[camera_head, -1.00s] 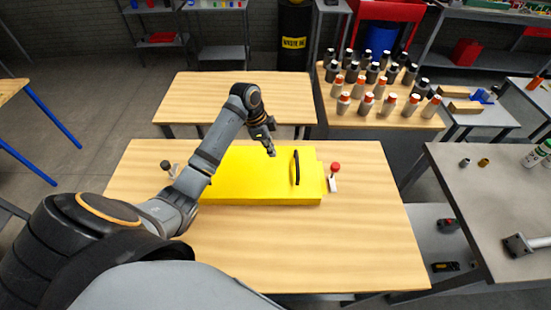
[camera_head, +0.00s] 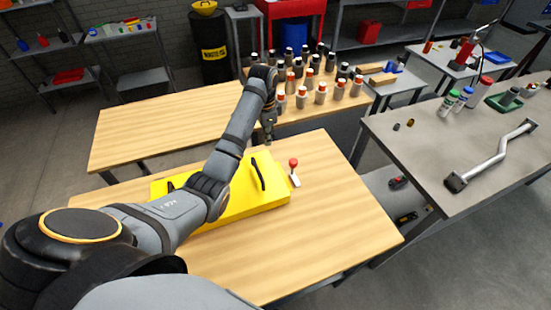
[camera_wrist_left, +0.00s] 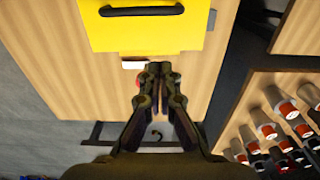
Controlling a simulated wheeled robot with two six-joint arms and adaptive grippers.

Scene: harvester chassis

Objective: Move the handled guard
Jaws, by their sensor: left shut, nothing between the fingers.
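The handled guard is a flat yellow box-like cover (camera_head: 240,201) lying on the wooden table. A black bar handle (camera_head: 258,174) stands near its right end. In the left wrist view the guard (camera_wrist_left: 135,37) and the handle (camera_wrist_left: 142,10) show at the top. My left gripper (camera_head: 268,139) points down past the guard's far right corner, apart from the handle. In the left wrist view its fingers (camera_wrist_left: 159,70) are together and empty. My left arm hides part of the guard's left side. My right gripper is in neither view.
A red-knobbed clamp (camera_head: 294,171) stands beside the guard's right end. Several bottles (camera_head: 320,92) crowd a table behind. A grey bench (camera_head: 430,150) with a bent metal bar (camera_head: 495,157) stands at the right. The front of the wooden table (camera_head: 330,230) is clear.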

